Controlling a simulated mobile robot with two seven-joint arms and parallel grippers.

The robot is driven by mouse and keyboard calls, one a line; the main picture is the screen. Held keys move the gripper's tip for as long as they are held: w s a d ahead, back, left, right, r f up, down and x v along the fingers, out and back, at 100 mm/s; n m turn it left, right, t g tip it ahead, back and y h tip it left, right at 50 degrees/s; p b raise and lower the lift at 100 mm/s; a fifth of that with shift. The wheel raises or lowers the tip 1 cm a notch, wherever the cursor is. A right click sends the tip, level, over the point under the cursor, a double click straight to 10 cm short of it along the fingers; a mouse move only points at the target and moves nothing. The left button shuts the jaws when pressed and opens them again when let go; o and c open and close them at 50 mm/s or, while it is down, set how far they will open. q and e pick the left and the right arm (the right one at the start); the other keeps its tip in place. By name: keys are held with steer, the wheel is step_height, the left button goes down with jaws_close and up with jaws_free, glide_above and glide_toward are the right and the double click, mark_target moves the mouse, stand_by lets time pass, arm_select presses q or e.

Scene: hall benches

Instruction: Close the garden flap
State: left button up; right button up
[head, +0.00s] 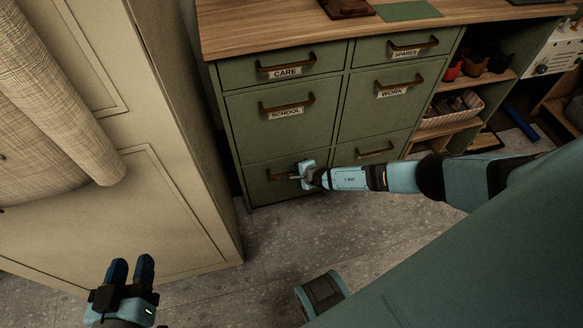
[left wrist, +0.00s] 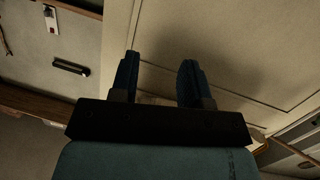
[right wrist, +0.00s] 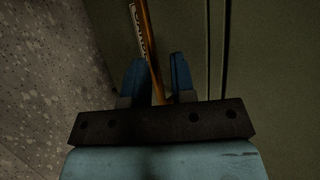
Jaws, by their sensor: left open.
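The garden flap (head: 262,195) is the green front at the lower left of the green cabinet. It looks upright and nearly flush; I cannot tell whether a small gap is left at its edge. Its brown bar handle (right wrist: 144,32) runs between the fingers of my right gripper (right wrist: 154,80), with a partly hidden label beside it. In the head view my right gripper (head: 299,177) covers the right part of the handle and appears shut on it. My left gripper (head: 132,268) is open and empty at the lower left, and its spread fingers also show in the left wrist view (left wrist: 158,82).
A beige panelled cabinet (head: 185,225) stands close on the left, with a rolled woven cloth (head: 85,120). The SCHOOL (head: 270,130), CARE, WORK and SPARES fronts look shut. Open shelves (head: 460,125) are at the right. The grey floor (head: 270,245) before the cabinet is mostly clear.

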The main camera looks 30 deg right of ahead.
arm_select(q)
steer(key=s+a+f+g+p, duration=0.1)
steer(key=p, duration=0.1)
steer(key=a+f+g+y+p, duration=0.1)
steer(key=p, duration=0.1)
steer(key=s+a+f+g+y+p, duration=0.1)
steer(key=f+p, duration=0.1)
steer(key=p, duration=0.1)
steer(key=shift+s+a+f, duration=0.1)
steer(key=shift+s+a, duration=0.1)
steer(key=shift+s, duration=0.1)
arm_select(e)
steer(key=v, duration=1)
steer(key=shift+s+r, duration=0.15)
steer(key=shift+s, duration=0.1)
